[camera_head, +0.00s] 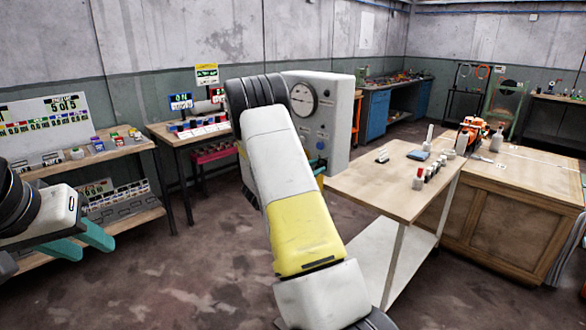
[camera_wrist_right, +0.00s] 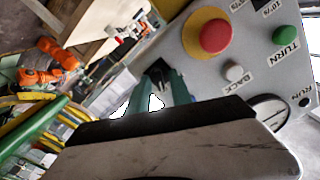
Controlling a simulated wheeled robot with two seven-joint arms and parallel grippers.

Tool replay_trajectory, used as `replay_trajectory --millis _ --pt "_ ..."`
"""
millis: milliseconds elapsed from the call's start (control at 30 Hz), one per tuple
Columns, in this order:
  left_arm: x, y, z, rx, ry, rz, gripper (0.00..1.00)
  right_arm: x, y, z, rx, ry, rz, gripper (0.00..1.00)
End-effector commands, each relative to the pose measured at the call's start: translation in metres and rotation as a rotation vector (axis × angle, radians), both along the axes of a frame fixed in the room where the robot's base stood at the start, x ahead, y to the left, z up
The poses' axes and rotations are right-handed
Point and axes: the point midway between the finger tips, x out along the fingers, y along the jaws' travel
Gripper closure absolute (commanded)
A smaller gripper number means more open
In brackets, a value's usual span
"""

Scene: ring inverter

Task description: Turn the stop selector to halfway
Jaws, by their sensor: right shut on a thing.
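A grey control cabinet (camera_head: 334,98) with a round gauge stands behind my right arm in the head view. In the right wrist view its panel (camera_wrist_right: 262,62) shows a red mushroom button (camera_wrist_right: 212,34) on a yellow ring. My right gripper (camera_wrist_right: 159,76) has its teal fingers shut on a dark knob (camera_wrist_right: 157,68) at the panel's edge. The knob seems to be the stop selector; its label and pointer angle cannot be read. In the head view my right arm hides most of that gripper. My left gripper (camera_head: 88,243) is open and empty at the left.
A wooden table (camera_head: 378,188) with small items stands right of the cabinet. Shelves line the left wall.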

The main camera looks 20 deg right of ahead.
Motion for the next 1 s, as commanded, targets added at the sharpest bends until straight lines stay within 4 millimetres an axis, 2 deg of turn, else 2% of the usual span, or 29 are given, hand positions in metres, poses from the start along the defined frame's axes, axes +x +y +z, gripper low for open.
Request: replay_trajectory --millis 567,600,633,867,1000 --pt "0.0 0.0 0.0 0.0 0.0 0.0 0.64 0.0002 0.0008 -0.0005 0.016 -0.036 0.002 1.0" --pt "0.0 0.0 0.0 0.0 0.0 0.0 0.64 0.0002 0.0008 -0.0005 0.016 -0.035 0.002 0.72" --pt "0.0 0.0 0.0 0.0 0.0 0.0 0.64 0.0002 0.0008 -0.0005 0.016 -0.034 0.001 0.69" --pt "0.0 0.0 0.0 0.0 0.0 0.0 0.64 -0.0001 0.0006 -0.0004 0.015 -0.034 0.0 0.69" --pt "0.0 0.0 0.0 0.0 0.0 0.0 0.64 -0.0032 0.0093 -0.0003 0.015 -0.035 0.001 0.69"
